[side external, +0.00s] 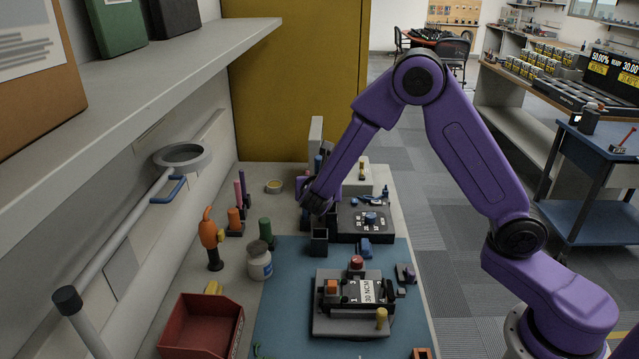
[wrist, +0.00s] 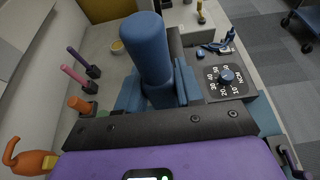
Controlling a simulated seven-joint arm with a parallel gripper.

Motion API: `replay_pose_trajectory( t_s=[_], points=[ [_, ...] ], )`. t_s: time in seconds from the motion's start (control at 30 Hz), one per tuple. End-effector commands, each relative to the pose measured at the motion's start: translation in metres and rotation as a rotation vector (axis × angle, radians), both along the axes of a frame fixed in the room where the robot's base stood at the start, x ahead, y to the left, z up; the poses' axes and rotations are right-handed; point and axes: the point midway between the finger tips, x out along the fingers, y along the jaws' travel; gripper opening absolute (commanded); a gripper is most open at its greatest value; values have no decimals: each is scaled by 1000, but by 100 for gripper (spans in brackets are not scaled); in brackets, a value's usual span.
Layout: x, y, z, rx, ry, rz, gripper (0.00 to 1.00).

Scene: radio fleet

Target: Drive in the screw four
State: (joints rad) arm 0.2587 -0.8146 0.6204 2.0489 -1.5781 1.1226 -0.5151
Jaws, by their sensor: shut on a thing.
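My gripper (side external: 317,203) is at the far side of the blue mat, above a small black square holder (side external: 319,242). In the wrist view my gripper (wrist: 158,92) is closed around a thick blue cylindrical handle (wrist: 147,48), which stands roughly upright between the fingers. The handle looks like a driver; its lower end is hidden. Screw four cannot be made out.
A black dial box (side external: 371,220) with a blue knob stands right of my gripper; the dial box shows in the wrist view (wrist: 222,76). Left are an orange-handled tool (side external: 210,238), coloured upright handles, a white jar (side external: 259,262) and a red bin (side external: 203,326). A shelf (side external: 190,55) overhangs the left.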

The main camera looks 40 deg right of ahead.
Motion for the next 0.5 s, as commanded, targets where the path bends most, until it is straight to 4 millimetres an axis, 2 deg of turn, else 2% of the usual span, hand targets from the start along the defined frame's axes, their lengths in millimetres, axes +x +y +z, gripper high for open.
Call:
replay_pose_trajectory(
  t_s=[0.17, 0.27, 0.4, 0.5],
  points=[
    [-17, -25, -6, -1, 0, -138, 0],
    [-39, -49, -12, -2, 2, -295, 0],
    [-79, -81, -22, -5, 2, -560, 0],
    [-109, -96, -28, -3, 0, -750, 0]
  ],
)
